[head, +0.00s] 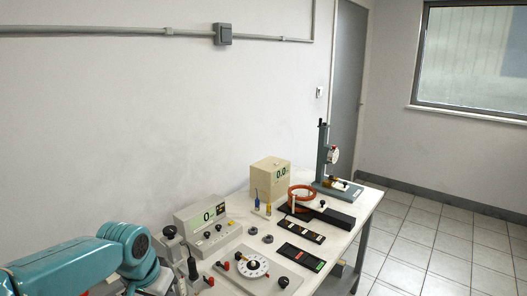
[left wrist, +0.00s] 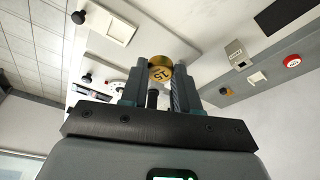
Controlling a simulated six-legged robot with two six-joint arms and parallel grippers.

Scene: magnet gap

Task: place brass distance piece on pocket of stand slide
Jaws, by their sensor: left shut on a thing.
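My left gripper (left wrist: 159,76) is shut on the brass distance piece (left wrist: 160,69), a round gold disc marked 15, held between its fingertips in the left wrist view. In the head view my left arm comes in from the lower left; its fingers and the disc cannot be made out there. My right gripper is not in view.
On the white table (head: 292,230) are a beige meter box (head: 270,178), an orange coil (head: 301,193), a dark bar, two dark trays (head: 299,257), a display unit (head: 203,217) and a round white dial (head: 252,264). The left wrist view shows a red button (left wrist: 291,60).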

